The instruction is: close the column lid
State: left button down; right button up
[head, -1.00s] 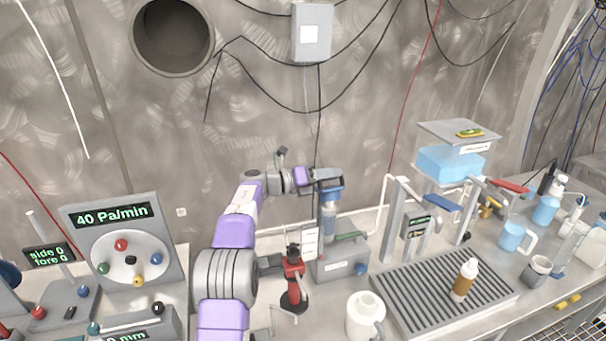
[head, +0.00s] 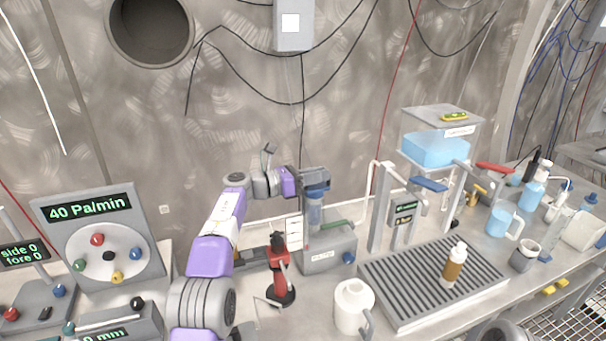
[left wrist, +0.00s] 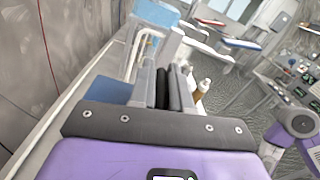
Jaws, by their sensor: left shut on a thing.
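The column (head: 314,212) is a clear upright tube with bluish contents on a grey base box (head: 328,250) with a blue knob. A blue ring or lid (head: 318,188) shows at its top. My left gripper (head: 316,177) is at the column's top, shut on what looks like the column lid; the fingers hide most of it. In the left wrist view the two dark finger pads (left wrist: 172,88) are close together, and the lid between them cannot be made out. My right gripper is not in view.
A red stand (head: 279,265) and a white jug (head: 353,305) are near the column. A slatted tray (head: 420,290) with a brown bottle (head: 454,265) and a blue tank (head: 435,148) are to the right. A gauge panel (head: 100,235) is at the left.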

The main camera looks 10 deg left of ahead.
pick_arm(q)
jog(key=shift+d+f, duration=0.15)
jog(key=shift+f, duration=0.1)
jog(key=c, duration=1.2)
grip_release()
jog(key=shift+s, duration=0.2)
jog(key=shift+o, duration=0.2)
jog(key=shift+r, duration=0.1)
jog(key=shift+a, duration=0.3)
jog(key=v, duration=0.7)
